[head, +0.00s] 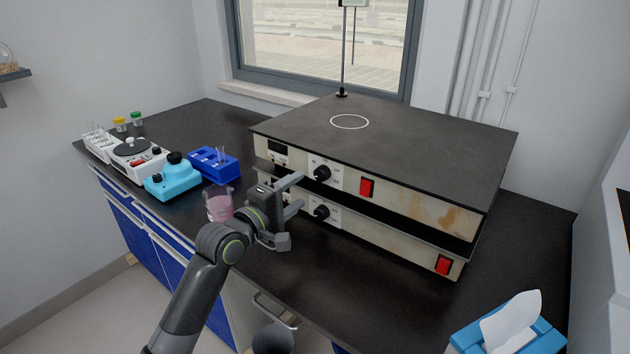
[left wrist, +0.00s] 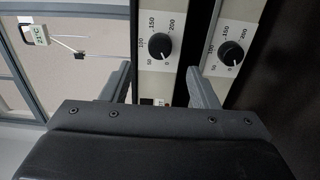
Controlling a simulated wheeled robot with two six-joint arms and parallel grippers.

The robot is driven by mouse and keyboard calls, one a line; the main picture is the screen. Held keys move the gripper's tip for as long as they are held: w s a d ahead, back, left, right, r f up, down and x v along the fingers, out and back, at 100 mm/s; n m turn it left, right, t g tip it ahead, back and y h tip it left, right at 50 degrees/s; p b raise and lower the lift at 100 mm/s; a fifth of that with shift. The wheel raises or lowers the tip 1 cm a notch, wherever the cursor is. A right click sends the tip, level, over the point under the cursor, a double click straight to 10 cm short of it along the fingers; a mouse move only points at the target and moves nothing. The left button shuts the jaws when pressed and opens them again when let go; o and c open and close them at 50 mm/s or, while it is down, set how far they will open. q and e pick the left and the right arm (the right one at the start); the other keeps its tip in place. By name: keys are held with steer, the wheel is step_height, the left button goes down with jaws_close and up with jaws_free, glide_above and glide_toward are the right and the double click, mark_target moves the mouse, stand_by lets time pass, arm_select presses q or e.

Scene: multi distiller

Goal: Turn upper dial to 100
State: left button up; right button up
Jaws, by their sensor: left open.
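The upper dial (head: 321,173) is a black knob on a white scale plate on the upper heating unit (head: 405,195). A matching lower dial (head: 321,212) sits below it on the lower unit (head: 385,240). My left gripper (head: 293,210) is open and empty in front of the panels, apart from both dials. In the left wrist view, turned sideways, the upper dial (left wrist: 160,46) appears between my finger directions (left wrist: 158,88), and the lower dial (left wrist: 232,53) is beyond the right finger. Scale numbers from 0 to 200 show; I cannot read the pointer surely. My right gripper is not in view.
Red switches (head: 367,187) sit right of the dials. A pink beaker (head: 219,207), blue rack (head: 214,165) and cyan device (head: 172,180) stand left on the black bench. A tissue box (head: 508,330) is at the front right. Bench in front of the units is clear.

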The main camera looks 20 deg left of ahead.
mark_target(319, 176)
arm_select(q)
steer(key=x, duration=0.7)
steer(key=shift+w, duration=0.2)
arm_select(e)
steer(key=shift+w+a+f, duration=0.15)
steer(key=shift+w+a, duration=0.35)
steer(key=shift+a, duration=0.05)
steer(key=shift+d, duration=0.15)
arm_select(q)
steer(key=shift+c, duration=0.8)
steer(key=shift+f, duration=0.1)
steer(key=c, duration=0.8)
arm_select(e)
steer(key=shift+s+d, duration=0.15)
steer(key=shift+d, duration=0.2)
